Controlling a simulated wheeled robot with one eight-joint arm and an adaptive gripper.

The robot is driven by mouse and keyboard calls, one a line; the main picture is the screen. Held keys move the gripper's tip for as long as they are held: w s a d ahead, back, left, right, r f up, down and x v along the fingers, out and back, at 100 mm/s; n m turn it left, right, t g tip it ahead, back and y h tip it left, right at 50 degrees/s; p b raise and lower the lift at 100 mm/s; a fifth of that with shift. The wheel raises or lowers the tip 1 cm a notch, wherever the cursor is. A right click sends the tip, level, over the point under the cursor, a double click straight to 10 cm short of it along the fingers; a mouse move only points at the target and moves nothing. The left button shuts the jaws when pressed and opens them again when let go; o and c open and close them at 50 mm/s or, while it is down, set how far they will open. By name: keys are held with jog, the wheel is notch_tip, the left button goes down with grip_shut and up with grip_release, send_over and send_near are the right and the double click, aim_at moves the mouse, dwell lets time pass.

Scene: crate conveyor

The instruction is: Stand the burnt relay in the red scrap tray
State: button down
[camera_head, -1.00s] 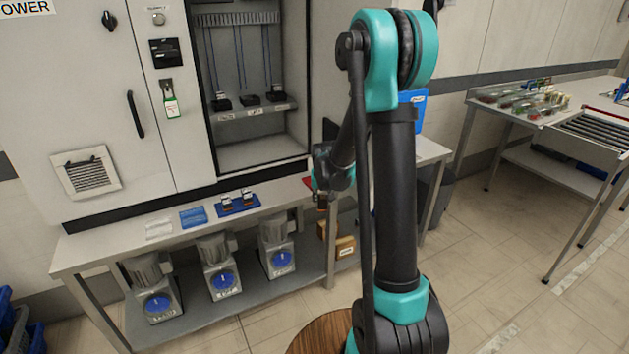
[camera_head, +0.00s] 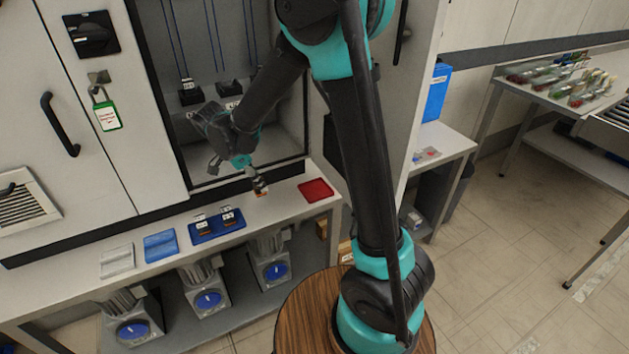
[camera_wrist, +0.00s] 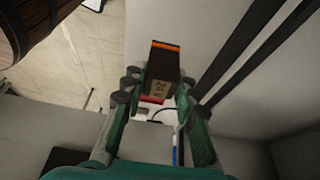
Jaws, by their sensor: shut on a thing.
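My gripper (camera_head: 256,180) is shut on the burnt relay (camera_head: 262,193), left of the red scrap tray (camera_head: 316,183) and above the bench. In the wrist view the fingers of my gripper (camera_wrist: 160,88) sit on both sides of the relay (camera_wrist: 164,62), a dark block with an orange edge and a printed label. The red tray is shallow and looks empty. It lies flat at the right end of the bench, apart from the relay. The exact gap between the relay and the bench is hard to tell.
The open cabinet (camera_head: 283,135) rises behind. Motors (camera_head: 270,268) stand on the lower shelf.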

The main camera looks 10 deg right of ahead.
jog(key=w+d, duration=0.2)
jog(key=d, duration=0.4)
jog(key=w+d+f, duration=0.1)
jog(key=w+d, duration=0.1)
jog(key=d, duration=0.4)
jog(key=w+d+f, duration=0.1)
jog(key=d, duration=0.4)
jog(key=shift+w+d+f, duration=0.25)
jog(key=shift+w+d, duration=0.15)
jog(key=shift+a+x, duration=0.2)
jog(key=shift+x, duration=0.9)
jog(key=shift+a+x, duration=0.25)
jog(key=shift+x, duration=0.9)
jog(key=shift+s+f, duration=0.15)
jog(key=shift+f, duration=0.1)
jog(key=c, duration=1.2)
grip_release()
jog(key=shift+r, duration=0.1)
jog(key=v, duration=1.2)
